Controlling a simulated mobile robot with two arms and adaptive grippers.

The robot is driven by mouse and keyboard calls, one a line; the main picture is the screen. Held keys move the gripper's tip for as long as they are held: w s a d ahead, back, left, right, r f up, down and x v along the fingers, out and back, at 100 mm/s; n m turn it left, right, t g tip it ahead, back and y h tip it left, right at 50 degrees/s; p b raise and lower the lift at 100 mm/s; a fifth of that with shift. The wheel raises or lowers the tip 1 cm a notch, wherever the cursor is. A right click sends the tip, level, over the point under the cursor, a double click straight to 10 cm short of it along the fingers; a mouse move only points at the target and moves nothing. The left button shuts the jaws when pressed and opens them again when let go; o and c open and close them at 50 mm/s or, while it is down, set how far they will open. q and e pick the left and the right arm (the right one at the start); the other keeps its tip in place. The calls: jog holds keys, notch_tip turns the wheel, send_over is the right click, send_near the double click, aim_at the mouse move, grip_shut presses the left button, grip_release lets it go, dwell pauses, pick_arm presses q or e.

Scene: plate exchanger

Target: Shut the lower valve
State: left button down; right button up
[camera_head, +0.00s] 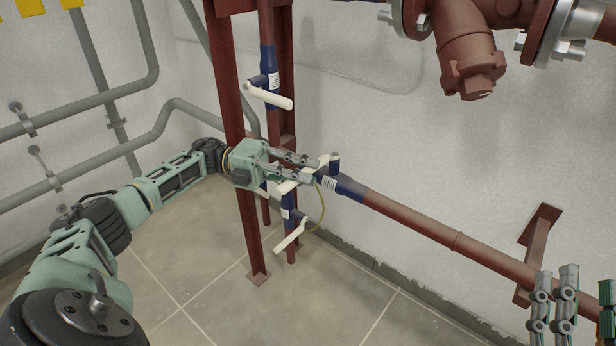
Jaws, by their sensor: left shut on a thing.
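My left gripper (318,169) reaches in from the left and is shut around the white lever of the middle valve (335,168), at the end of the horizontal pipe. Its fingers hide much of that lever. The lower valve (288,215) is blue on a vertical pipe below my gripper. Its white lever (291,235) slants down to the left, and nothing touches it. The upper valve (270,80) is blue with a white lever (268,97) slanting down to the right.
A dark red frame post (237,130) stands behind my left gripper. A red-brown pipe (440,232) runs down to the right, near a wall bracket (537,250). A flanged fitting (470,60) hangs at the upper right. Grey pipes line the left wall. The tiled floor (330,300) is clear.

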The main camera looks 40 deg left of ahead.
pick_arm(q)
jog(key=shift+f, duration=0.15)
jog(key=c, duration=1.8)
grip_release()
jog(key=shift+a, duration=0.1)
jog(key=shift+c, duration=0.2)
jog(key=shift+o, duration=0.5)
jog(key=v, duration=1.2)
